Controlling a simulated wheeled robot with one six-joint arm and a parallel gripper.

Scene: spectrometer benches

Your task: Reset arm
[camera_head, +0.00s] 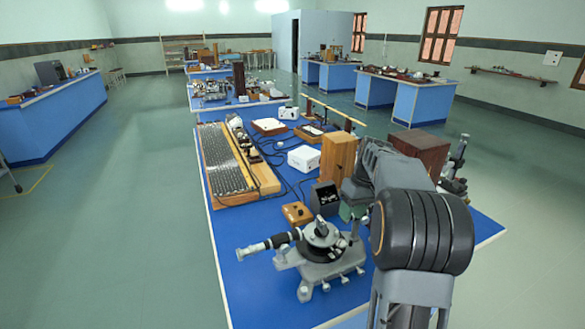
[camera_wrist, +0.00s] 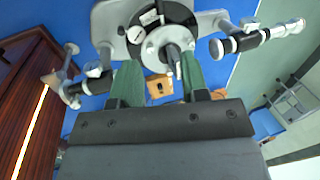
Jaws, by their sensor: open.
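My gripper (camera_wrist: 160,68) is open in the wrist view, its two green fingers apart with nothing held between them. A grey spectrometer (camera_head: 322,262) with a round table and a telescope tube stands on the blue bench (camera_head: 250,285) in the head view. In the wrist view, a spectrometer (camera_wrist: 112,18) lies beyond the fingertips, its central post showing between them. I cannot tell whether the fingers touch it. In the head view my arm runs up along the bench's right side, and I cannot make out the gripper clearly.
A small wooden box (camera_head: 297,213), a black meter box (camera_head: 325,198), a tall wooden box (camera_head: 338,157) and a white box (camera_head: 304,158) stand behind the spectrometer. A slatted board (camera_head: 222,160) lies at the left. The floor (camera_head: 120,220) left of the bench is clear.

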